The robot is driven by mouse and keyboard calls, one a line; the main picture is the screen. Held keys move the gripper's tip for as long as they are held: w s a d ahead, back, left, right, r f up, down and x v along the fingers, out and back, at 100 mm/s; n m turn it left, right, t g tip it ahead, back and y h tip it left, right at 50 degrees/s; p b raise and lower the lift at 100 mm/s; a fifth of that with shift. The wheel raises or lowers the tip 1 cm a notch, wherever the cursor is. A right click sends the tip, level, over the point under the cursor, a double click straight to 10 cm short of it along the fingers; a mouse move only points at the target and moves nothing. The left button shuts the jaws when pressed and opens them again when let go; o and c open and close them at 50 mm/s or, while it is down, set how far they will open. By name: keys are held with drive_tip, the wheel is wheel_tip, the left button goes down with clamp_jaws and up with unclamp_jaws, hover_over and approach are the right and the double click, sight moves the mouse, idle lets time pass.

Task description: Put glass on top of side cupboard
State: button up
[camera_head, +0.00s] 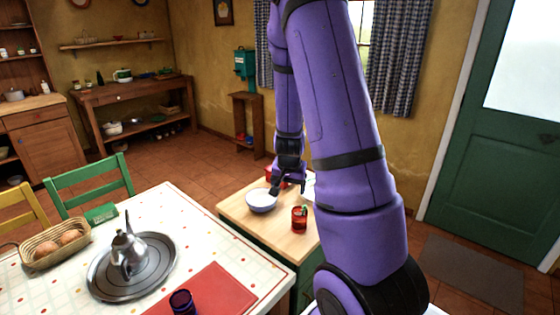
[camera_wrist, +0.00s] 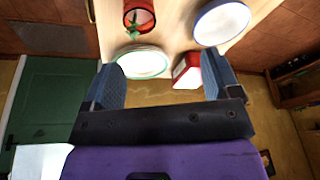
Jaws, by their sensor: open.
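A dark blue glass (camera_head: 182,302) stands on the dining table at the bottom of the head view, by the red mat. The side cupboard (camera_head: 238,212) has a pale wooden top, which also shows in the wrist view (camera_wrist: 175,22).
On the cupboard are a white bowl (camera_head: 262,201), a red box (camera_wrist: 187,71) and pale stacked plates (camera_wrist: 143,63). The dining table (camera_head: 170,205) holds a teapot (camera_head: 127,252) on a round tray (camera_head: 103,283), a bread basket (camera_head: 42,258) and a red mat (camera_head: 222,291). The cupboard's near top is mostly clear.

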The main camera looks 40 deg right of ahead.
drive_tip(key=s+a+r+n+t+y, duration=0.25)
drive_tip(key=a+r+n, duration=0.35)
drive_tip(key=a+r, duration=1.15)
drive_tip(key=s+a+r+n, duration=0.2)
drive_tip(key=s+r, duration=0.3)
drive_tip(key=s, duration=0.3)
drive_tip(key=s+a+r+n, duration=0.3)
drive_tip(key=s+a+r, duration=0.2)
drive_tip(key=s, duration=0.3)
drive_tip(key=shift+a+r+n, duration=0.15)
drive_tip(key=shift+r+n, duration=0.15)
drive_tip(key=shift+r, duration=0.25)
drive_tip(key=shift+t, duration=0.25)
